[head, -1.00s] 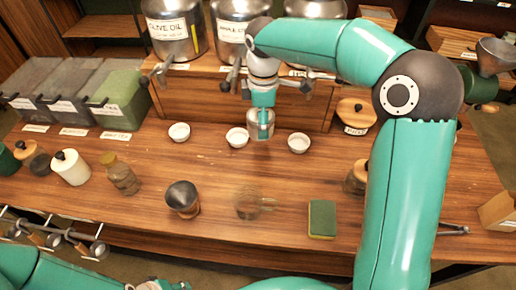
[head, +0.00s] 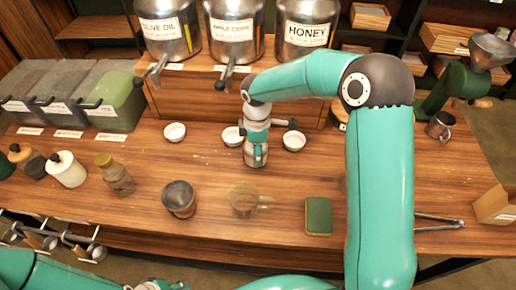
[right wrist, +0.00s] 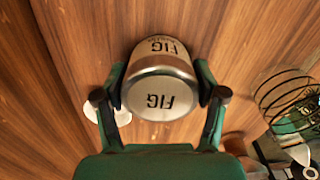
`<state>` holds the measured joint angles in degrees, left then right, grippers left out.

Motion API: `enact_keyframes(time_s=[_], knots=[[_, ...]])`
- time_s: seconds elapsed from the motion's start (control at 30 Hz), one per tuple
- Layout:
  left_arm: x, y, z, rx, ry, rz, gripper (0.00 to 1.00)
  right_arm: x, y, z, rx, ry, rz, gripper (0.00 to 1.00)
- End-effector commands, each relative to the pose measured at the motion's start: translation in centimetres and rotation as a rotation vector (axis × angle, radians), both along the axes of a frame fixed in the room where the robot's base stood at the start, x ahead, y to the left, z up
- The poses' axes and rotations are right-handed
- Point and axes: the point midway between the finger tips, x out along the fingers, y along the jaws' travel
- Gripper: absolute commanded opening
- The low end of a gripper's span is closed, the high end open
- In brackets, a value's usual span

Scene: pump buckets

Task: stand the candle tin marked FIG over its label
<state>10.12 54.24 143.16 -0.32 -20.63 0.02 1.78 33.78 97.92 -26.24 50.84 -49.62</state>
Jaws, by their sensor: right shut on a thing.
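The candle tin marked FIG (right wrist: 160,95) is silver, with FIG on its top and its side in the right wrist view. My right gripper (right wrist: 160,98) is shut on it, a finger at each side. In the head view the tin (head: 256,155) hangs below my right gripper (head: 257,139), in front of the row of white bowls. I cannot tell whether its base touches the wooden counter. No label reading FIG can be made out on the counter. A part of my left arm shows at the bottom edge of the head view; its fingertips cannot be made out.
White bowls (head: 174,132) (head: 294,142) stand behind the tin. A dark-topped cup (head: 179,199), a clear glass cup (head: 245,200) and a green sponge (head: 318,216) stand in front. Jars (head: 66,169) are at left, and steel dispensers (head: 306,30) on the shelf behind. Bare wood lies between.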

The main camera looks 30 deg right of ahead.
Motion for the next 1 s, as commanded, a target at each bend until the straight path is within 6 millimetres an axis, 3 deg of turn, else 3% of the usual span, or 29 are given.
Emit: enact_keyframes(time_s=[0.17,0.2,0.33,0.77,1.0], knots=[[0.0,0.0,-0.2,0.000,0.000,0.000,0.40,0.0,0.0,-0.1,0.000,-0.001,0.000,0.29],[0.0,0.0,-0.2,0.000,0.000,0.000,0.40,0.0,0.0,-0.2,0.000,-0.001,0.000,0.72],[0.0,0.0,-0.1,0.000,0.000,0.000,0.40,0.0,0.0,-0.1,0.000,-0.001,0.000,0.94],[0.0,0.0,0.0,0.000,0.000,0.000,0.40,0.0,0.0,0.3,-0.001,-0.002,-0.001,0.95],[0.0,0.0,-0.1,0.000,0.000,0.000,0.40,0.1,0.0,3.6,0.000,-0.007,-0.001,0.95]])
